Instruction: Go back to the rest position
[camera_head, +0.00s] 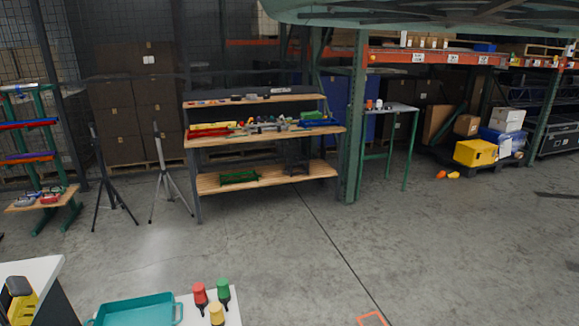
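My gripper is not in view, and no part of my arm can be made out for certain. A teal tote (137,309) sits on a light table top (234,313) at the bottom edge, partly cut off by the frame. Just right of it stand a red object (199,292), a green object (223,288) and a yellow object (216,314), each with a dark part. They are apart from the tote's inside, and the part of the tote that shows looks empty.
A white-topped table (38,268) with a yellow and black item (20,302) stands at bottom left. A wooden workbench (265,137) with tools, tripods (164,170) and a green rack post (355,125) stand further back. The grey floor (430,245) at middle and right is largely clear.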

